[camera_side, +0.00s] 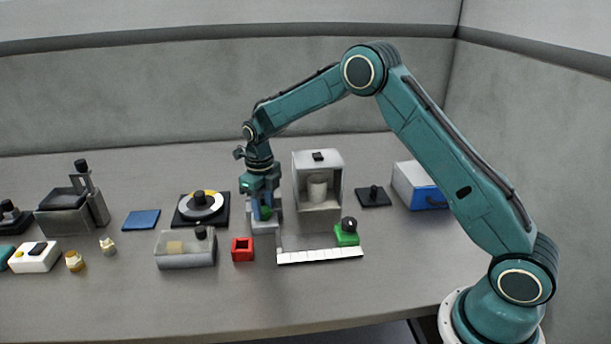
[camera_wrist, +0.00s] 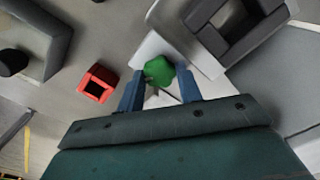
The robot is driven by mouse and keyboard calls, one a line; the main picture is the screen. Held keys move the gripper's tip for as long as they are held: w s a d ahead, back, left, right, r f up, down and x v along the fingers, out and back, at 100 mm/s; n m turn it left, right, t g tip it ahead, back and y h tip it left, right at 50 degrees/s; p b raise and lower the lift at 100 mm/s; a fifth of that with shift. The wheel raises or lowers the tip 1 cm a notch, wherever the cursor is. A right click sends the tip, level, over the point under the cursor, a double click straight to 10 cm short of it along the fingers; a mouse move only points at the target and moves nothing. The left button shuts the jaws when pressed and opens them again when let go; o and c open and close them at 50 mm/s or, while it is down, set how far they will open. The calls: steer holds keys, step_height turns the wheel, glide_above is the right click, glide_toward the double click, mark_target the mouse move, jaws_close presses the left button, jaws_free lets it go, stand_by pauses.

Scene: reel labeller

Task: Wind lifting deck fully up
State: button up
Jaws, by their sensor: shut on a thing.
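The green knob (camera_wrist: 159,70) shows in the wrist view between my gripper's two blue fingers. My gripper (camera_side: 264,212) is shut on this knob and points down at it. The knob sits over a pale grey block (camera_side: 263,229) on the left of an upright grey cabinet (camera_side: 304,205) with an open front. A light cylinder (camera_side: 317,187) stands inside the cabinet. I cannot tell for certain which surface is the lifting deck or how high it stands. My fingers partly hide the knob in the side view.
A red open box (camera_side: 242,250) stands just left of the block, and a clear-walled bin (camera_side: 186,250) beyond it. A blue-fronted box (camera_side: 417,187) stands to the right.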

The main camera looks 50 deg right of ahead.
mark_target(263, 209)
steer(key=shift+r, duration=0.1)
steer(key=o, duration=1)
steer(key=shift+d, duration=0.1)
steer(key=shift+r, duration=4)
steer(key=c, duration=0.3)
